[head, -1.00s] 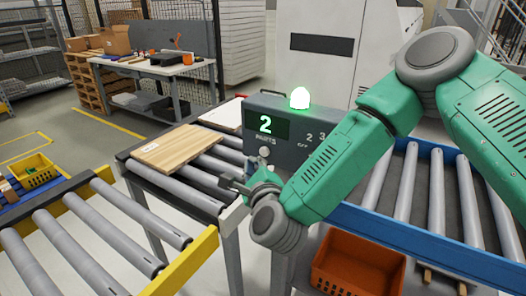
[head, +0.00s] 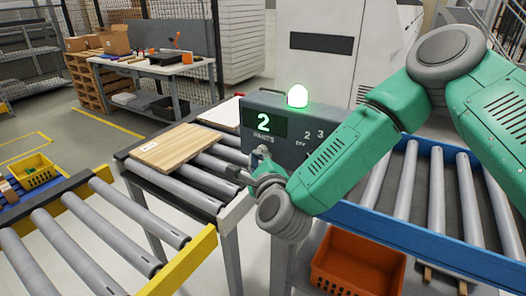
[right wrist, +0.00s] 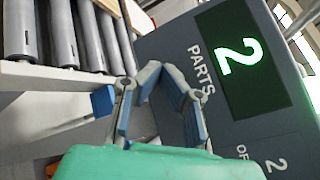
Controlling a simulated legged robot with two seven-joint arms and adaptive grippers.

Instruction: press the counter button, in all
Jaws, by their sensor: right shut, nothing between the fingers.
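The grey counter box (head: 335,140) shows a lit green 2 on its dark display (head: 264,122), with the word PARTS beneath. In the right wrist view the display (right wrist: 240,57) shows the 2 turned sideways. A small pale round button (head: 262,150) sits below the display in the head view. My right gripper (head: 252,167) is shut and empty, its tips at the button's lower edge; I cannot tell if they touch it. In the right wrist view the gripper (right wrist: 152,88) is in front of the box face and the button is hidden. My left gripper is not in view.
A glowing lamp (head: 298,97) stands on the box. A wooden panel (head: 176,147) lies on the rollers to the left. A blue-railed roller conveyor (head: 410,195) runs on the right, with an orange bin (head: 357,262) beneath. A yellow-ended conveyor (head: 75,245) stands at lower left.

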